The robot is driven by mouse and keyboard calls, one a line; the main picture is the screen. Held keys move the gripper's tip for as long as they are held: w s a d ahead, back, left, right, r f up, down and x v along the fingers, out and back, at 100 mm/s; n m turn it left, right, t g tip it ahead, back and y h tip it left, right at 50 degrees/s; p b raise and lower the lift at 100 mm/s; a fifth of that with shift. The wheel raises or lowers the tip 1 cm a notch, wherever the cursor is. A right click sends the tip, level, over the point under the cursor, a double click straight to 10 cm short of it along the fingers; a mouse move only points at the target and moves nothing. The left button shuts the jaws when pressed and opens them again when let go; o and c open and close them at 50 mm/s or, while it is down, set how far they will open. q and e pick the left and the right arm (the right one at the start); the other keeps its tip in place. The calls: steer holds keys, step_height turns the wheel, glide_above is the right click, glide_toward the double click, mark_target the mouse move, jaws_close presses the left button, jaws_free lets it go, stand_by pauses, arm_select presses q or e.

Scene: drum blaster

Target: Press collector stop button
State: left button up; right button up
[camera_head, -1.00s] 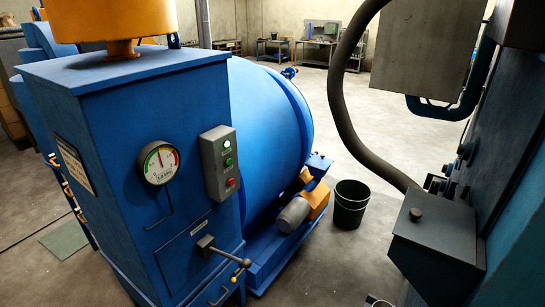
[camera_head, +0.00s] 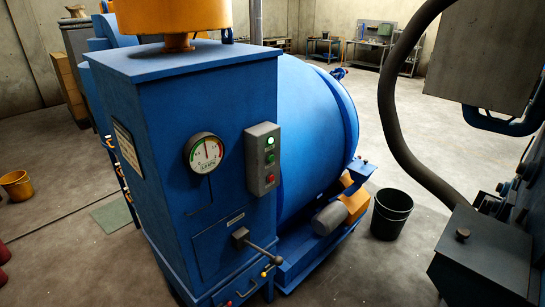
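A grey control box (camera_head: 262,159) is fixed to the right edge of the front face of a blue cabinet (camera_head: 163,130). It carries a lit whitish-green light (camera_head: 270,141) at the top, a green button (camera_head: 270,157) in the middle and a red button (camera_head: 270,180) at the bottom. A round pressure gauge (camera_head: 204,153) sits to the left of the box, its needle pointing nearly straight up. Any lettering on the box is too small to read. Neither of my grippers is in view.
A lever handle (camera_head: 257,246) sticks out low on the cabinet. A blue drum (camera_head: 312,140) and a motor (camera_head: 330,218) stand behind it. A black bucket (camera_head: 391,214) and a dark box with a thick hose (camera_head: 470,250) stand at the right.

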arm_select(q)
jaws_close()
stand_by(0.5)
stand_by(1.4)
